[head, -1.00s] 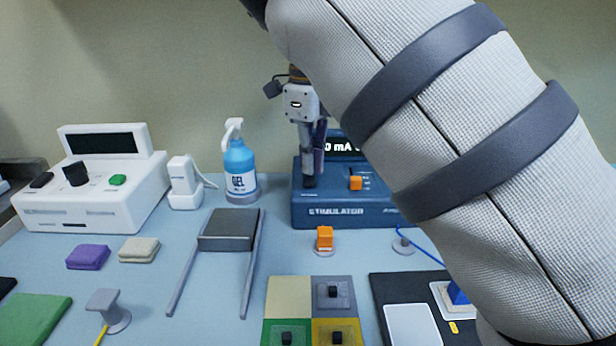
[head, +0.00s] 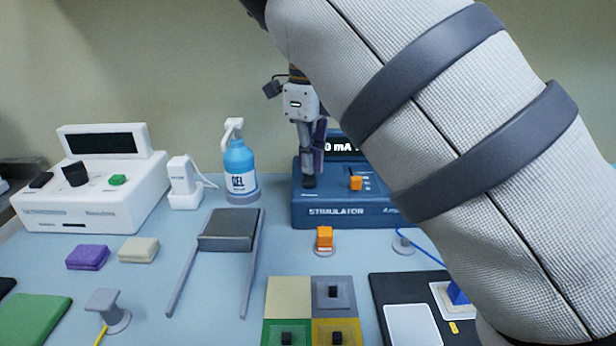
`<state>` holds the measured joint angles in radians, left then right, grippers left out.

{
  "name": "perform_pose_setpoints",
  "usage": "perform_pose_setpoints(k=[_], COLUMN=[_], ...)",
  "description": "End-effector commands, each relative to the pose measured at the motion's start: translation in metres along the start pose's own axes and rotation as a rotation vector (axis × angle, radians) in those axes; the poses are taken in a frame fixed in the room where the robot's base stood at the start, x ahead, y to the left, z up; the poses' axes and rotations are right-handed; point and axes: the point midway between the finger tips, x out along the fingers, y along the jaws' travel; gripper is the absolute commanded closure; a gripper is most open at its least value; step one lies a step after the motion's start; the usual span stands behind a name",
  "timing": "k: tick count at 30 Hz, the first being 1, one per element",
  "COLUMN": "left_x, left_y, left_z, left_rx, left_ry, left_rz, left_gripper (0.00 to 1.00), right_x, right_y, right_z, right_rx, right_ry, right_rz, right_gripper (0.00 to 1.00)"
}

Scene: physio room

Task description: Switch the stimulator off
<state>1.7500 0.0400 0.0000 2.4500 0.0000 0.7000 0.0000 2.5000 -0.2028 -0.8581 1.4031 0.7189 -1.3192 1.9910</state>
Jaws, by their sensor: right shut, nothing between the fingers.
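The stimulator (head: 340,213) is a dark blue box at the back of the table, with "STIMULATOR" on its front. Its dark display (head: 342,147) shows part of a reading, "0 mA". My right gripper (head: 309,184) is shut and empty, pointing down over the left part of the stimulator's top. Its tips are at or just above a dark spot there; I cannot tell if they touch. My right arm hides the stimulator's right side. My left gripper is not in view.
A white device (head: 92,205) with knob and green button stands at left. A blue gel bottle (head: 240,165) and a white holder (head: 184,185) stand left of the stimulator.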

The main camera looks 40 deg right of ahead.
Motion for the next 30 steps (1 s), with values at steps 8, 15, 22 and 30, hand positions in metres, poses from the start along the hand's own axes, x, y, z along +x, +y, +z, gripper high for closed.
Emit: perform_pose_setpoints(k=[8,15,22,30], left_x=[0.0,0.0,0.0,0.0], left_y=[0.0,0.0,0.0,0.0], left_z=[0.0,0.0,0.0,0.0], left_rx=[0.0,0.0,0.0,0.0], left_ry=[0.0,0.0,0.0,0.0], left_rz=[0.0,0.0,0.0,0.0], left_gripper=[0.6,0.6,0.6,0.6], right_x=[0.0,0.004,0.007,0.011], right_y=[0.0,0.0,0.0,0.0], right_z=[0.0,0.0,0.0,0.0], right_rx=[0.0,0.0,0.0,0.0], right_ry=[0.0,0.0,0.0,0.0], right_rz=[0.0,0.0,0.001,0.0], right_gripper=[1.0,1.0,1.0,1.0])
